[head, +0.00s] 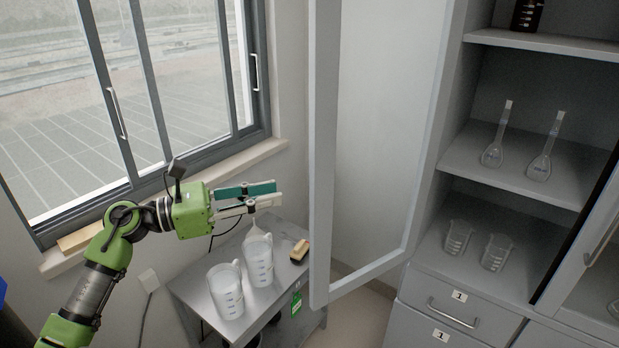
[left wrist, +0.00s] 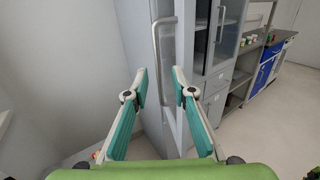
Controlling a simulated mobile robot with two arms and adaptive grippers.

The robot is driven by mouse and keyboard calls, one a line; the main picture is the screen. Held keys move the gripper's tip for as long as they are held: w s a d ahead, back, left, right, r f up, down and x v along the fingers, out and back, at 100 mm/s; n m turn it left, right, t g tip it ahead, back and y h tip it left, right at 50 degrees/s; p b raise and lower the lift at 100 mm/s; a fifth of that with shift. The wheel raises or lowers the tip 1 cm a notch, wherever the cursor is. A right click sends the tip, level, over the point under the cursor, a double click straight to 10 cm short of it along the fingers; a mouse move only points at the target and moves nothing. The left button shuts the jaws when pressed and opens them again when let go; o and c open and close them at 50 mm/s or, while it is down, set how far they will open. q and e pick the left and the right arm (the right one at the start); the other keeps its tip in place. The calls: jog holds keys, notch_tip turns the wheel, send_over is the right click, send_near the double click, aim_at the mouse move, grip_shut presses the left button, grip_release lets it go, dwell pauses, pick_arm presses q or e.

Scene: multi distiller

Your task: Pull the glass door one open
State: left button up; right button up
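The glass door (head: 321,180) of the left cabinet stands swung wide open in the head view, its grey frame reaching out toward the window side. In the left wrist view the door (left wrist: 183,70) is ahead, with a curved grey handle (left wrist: 156,62) on it. My left gripper (head: 279,193) is to the left of the door's free edge in the head view, with a gap between them. The left wrist view shows its two teal-lined fingers (left wrist: 159,82) spread apart, with nothing held between them. My right gripper is out of view.
A small metal table (head: 190,290) with two white measuring jugs (head: 258,260) and a brown-topped brush (head: 299,250) stands below my left gripper. The open cabinet's shelves (head: 510,165) hold flasks and beakers. A window (head: 150,90) is at the left.

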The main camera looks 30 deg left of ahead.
aim_at(311, 185)
pick_arm(q)
jog(key=p+x, duration=0.4)
jog(key=x, duration=0.6)
jog(key=shift+a+f, duration=0.1)
jog(key=shift+a, duration=0.1)
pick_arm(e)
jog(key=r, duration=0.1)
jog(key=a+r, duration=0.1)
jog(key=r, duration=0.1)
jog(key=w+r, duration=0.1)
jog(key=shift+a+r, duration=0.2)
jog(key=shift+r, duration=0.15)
pick_arm(q)
jog(key=c, duration=0.6)
grip_shut()
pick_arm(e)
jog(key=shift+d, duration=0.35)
